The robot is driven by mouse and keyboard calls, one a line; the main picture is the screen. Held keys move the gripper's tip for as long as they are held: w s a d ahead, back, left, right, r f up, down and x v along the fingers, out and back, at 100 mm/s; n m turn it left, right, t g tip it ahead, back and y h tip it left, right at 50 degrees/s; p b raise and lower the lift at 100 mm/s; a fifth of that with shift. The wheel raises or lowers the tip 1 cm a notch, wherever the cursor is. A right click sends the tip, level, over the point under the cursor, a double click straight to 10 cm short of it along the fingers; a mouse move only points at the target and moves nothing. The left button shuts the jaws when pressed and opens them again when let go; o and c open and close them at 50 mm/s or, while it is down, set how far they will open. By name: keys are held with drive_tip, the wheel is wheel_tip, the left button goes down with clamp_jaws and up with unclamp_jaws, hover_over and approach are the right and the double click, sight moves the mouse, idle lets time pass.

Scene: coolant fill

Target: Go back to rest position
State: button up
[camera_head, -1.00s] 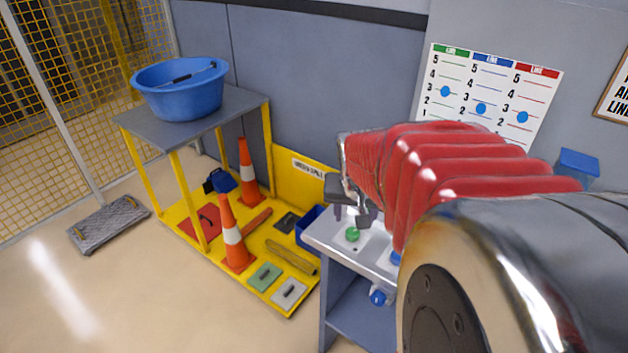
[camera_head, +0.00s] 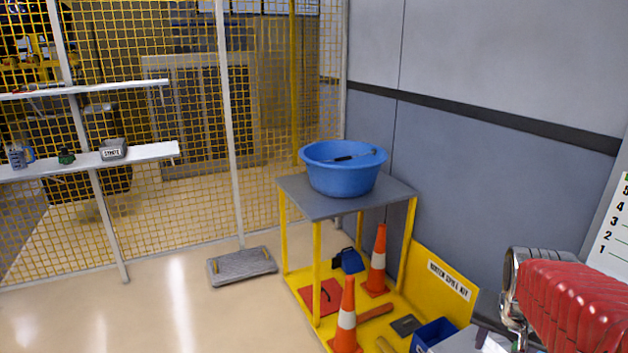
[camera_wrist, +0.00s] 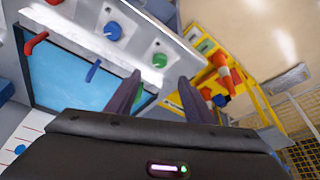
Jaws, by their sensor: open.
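My gripper (camera_wrist: 160,82) shows in the wrist view with its two dark fingers apart and nothing between them. It hangs in front of a light console (camera_wrist: 85,28) with a blue knob (camera_wrist: 113,31), a green knob (camera_wrist: 159,60) and a red handle (camera_wrist: 36,43). I cannot tell the exact gap to the console. In the head view my red-sleeved arm is at the lower right edge, and the gripper's fingers cannot be made out there.
A grey-topped stand (camera_head: 300,195) with yellow legs carries a blue basin (camera_head: 342,178). Orange cones (camera_head: 347,320) stand on its yellow base. A grey step (camera_head: 242,265) lies by the mesh fence (camera_head: 190,120). The floor at lower left is clear.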

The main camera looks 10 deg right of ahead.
drive_tip(key=s+a+r+n+t+y, duration=0.1)
drive_tip(key=s+a+r+n, duration=0.1)
drive_tip(key=a, duration=0.9)
drive_tip(key=s+a+r+n+t+y, duration=0.1)
drive_tip(key=a+n, duration=0.5)
drive_tip(key=a, duration=0.6)
drive_tip(key=s+y, duration=0.1)
drive_tip(key=s, duration=0.1)
drive_tip(key=shift+s+r, duration=0.4)
drive_tip(key=shift+c, duration=0.5)
